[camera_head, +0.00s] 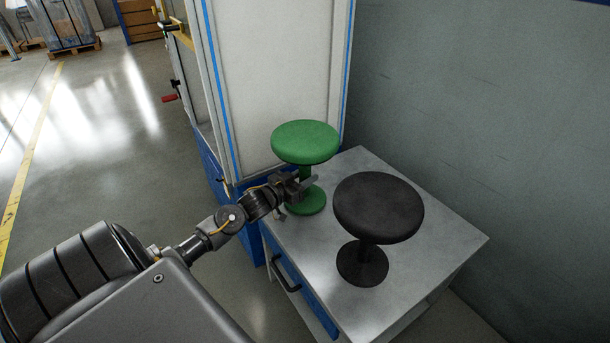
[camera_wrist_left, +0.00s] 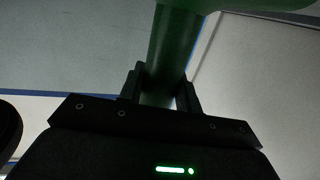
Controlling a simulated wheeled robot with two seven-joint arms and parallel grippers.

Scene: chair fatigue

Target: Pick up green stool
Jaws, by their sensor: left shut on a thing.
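The green stool (camera_head: 305,142) has a round seat, a thin stem and a round base, and stands upright at the back left of the metal table. My left gripper (camera_head: 305,187) is at its stem, below the seat. In the left wrist view the green stem (camera_wrist_left: 174,45) runs between the two dark fingers (camera_wrist_left: 160,92), which are shut on it. The underside of the seat shows at the top edge of that view. I cannot tell whether the base touches the table. My right gripper is in neither view.
A black stool (camera_head: 378,207) stands on the metal table (camera_head: 420,263), right of and nearer than the green one. A tall white cabinet (camera_head: 270,80) with blue edges stands behind. A grey wall (camera_head: 500,110) is on the right. Open floor (camera_head: 100,130) lies to the left.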

